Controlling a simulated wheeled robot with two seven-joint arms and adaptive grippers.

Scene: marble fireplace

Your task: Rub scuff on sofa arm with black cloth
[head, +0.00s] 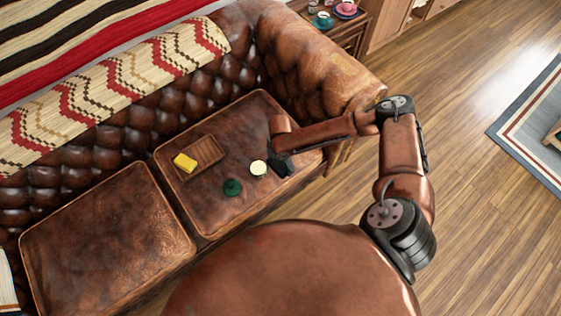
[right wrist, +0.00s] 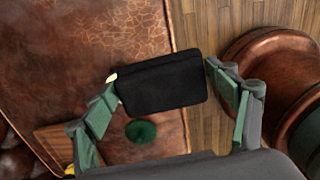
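My right gripper (head: 281,165) is over the front right part of the sofa's right seat cushion (head: 240,125). In the right wrist view its fingers (right wrist: 162,82) stand wide, one at each side of the black cloth (right wrist: 160,84). The cloth is folded into a thick dark pad and seems held between the fingertips above the cushion. In the head view it is a small dark patch that blends with the gripper. The brown leather sofa arm (head: 315,65) is behind the gripper. I cannot pick out a distinct scuff on it. My left gripper is not in view.
A wooden tray (head: 206,152) with a yellow block (head: 185,162) lies on the cushion. A green round object (head: 232,187) and a cream-topped round tin (head: 258,168) are near the gripper. A side table (head: 345,35) with cups stands beyond the arm.

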